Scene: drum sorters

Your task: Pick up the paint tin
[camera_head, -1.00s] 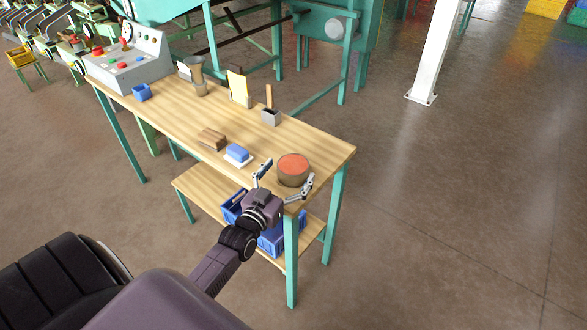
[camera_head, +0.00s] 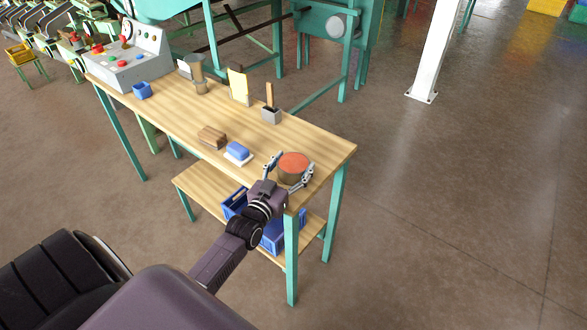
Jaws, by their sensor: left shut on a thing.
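The paint tin (camera_head: 293,165) is a short round tin with an orange-red top and a brownish side. It stands upright at the near right end of the wooden table. My left gripper (camera_head: 290,173) reaches in from the front, with one finger on each side of the tin, and is shut on it. The tin appears to rest on the tabletop. The lower front of the tin is partly hidden by the gripper. My right gripper is out of view.
On the wooden table (camera_head: 187,118), a blue block on a white dish (camera_head: 238,153) and a brown block (camera_head: 211,138) lie left of the tin. A grey holder (camera_head: 271,116) stands behind. Blue crates (camera_head: 272,238) sit on the lower shelf. Floor to the right is clear.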

